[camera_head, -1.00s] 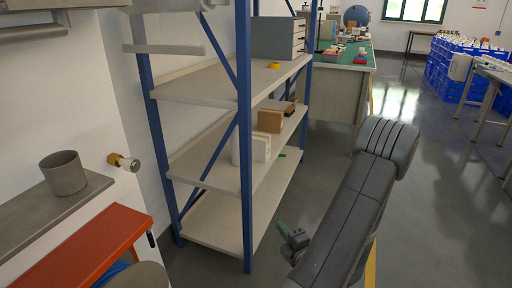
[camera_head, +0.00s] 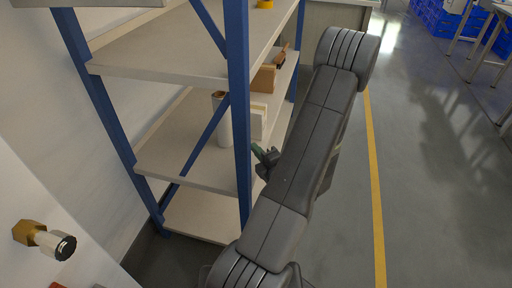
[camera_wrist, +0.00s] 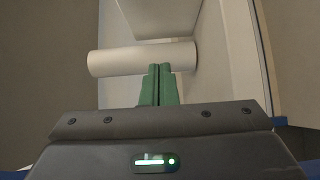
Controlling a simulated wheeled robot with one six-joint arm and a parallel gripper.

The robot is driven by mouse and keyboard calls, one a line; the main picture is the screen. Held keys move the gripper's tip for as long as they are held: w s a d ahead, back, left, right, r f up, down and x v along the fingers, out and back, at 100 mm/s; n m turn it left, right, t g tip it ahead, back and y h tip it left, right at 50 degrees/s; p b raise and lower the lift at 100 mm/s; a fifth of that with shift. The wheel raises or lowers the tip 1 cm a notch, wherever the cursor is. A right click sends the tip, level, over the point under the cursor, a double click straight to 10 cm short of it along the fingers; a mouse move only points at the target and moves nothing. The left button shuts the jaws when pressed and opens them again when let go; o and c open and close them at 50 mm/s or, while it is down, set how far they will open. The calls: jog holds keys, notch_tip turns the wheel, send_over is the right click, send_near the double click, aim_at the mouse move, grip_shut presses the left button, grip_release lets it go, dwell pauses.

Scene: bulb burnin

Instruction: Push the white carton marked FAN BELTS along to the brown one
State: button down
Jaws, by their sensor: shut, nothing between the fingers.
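The white carton (camera_head: 258,121) stands on the middle shelf, partly behind the blue front post; its marking cannot be read. The brown carton (camera_head: 263,79) stands farther back along the same shelf. My gripper (camera_head: 261,151) is at the shelf's front edge, near the white carton's near side and just right of the post. In the wrist view its green fingers (camera_wrist: 157,84) are shut together and empty. They point at a white cylinder (camera_wrist: 142,57); contact cannot be told. A pale box-like face (camera_wrist: 160,15) lies beyond it, likely the white carton.
The white cylinder stands upright left of the white carton in the head view (camera_head: 223,120). The blue post (camera_head: 238,110) is close to my gripper. A dark brown item (camera_head: 283,54) lies beyond the brown carton. An upper shelf (camera_head: 170,50) is overhead. The aisle floor (camera_head: 430,180) is clear.

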jog(key=b+x, duration=0.1)
jog(key=x, duration=0.7)
jog(key=shift+s+f+b, duration=0.1)
jog(key=shift+f+b, duration=0.05)
jog(key=shift+b, duration=0.2)
jog(key=shift+w+d+b, duration=0.2)
jog(key=shift+w+d, duration=0.05)
jog(key=shift+w, duration=0.35)
jog(key=shift+w+d+b, duration=0.15)
jog(key=shift+w+d, duration=0.1)
jog(key=shift+w, duration=0.35)
jog(key=shift+w+d, duration=0.15)
jog(key=shift+w, duration=0.45)
jog(key=shift+w, duration=0.1)
